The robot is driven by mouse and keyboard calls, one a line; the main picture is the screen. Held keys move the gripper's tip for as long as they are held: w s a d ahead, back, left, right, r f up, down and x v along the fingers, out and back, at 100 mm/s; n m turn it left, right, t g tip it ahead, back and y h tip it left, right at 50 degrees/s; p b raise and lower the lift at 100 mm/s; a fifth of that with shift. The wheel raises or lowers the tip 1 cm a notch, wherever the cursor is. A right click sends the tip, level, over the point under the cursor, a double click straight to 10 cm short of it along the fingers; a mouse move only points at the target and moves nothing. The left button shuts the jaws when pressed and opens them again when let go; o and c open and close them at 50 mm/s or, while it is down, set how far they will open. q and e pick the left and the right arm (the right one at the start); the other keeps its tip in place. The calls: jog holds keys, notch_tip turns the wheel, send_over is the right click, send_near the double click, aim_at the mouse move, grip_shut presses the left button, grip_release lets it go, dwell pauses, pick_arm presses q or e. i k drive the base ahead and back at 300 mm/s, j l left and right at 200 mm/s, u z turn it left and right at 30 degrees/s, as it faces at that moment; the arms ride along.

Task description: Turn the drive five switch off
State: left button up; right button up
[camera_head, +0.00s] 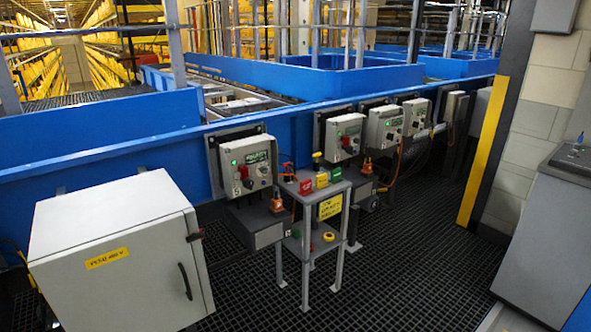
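Several grey drive control boxes are fixed in a row along the blue conveyor's side. The nearest box (248,166) has a green light, a red switch and knobs. A second box (341,136) also has a red switch, and a third box (384,126) is just right of it. A smaller box (415,116) and a grey box (455,106) follow to the right. The labels are too small to read, so I cannot tell which is drive five or how its switch is set. Neither of my grippers is in view.
A small grey stand (311,199) with red, yellow and green blocks on top stands in front of the boxes. A large white cabinet (118,258) is at front left. A yellow-edged post (484,150) and a grey console (550,240) are at right. The dark grated floor (400,260) is clear.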

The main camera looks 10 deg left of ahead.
aim_at(249, 183)
jog(key=i+l+u, duration=0.1)
jog(key=i+u, duration=0.15)
jog(key=u, duration=0.15)
jog(key=i+l+u, duration=0.15)
jog(key=u, duration=0.25)
jog(key=i+l+u, duration=0.25)
jog(key=u, duration=0.15)
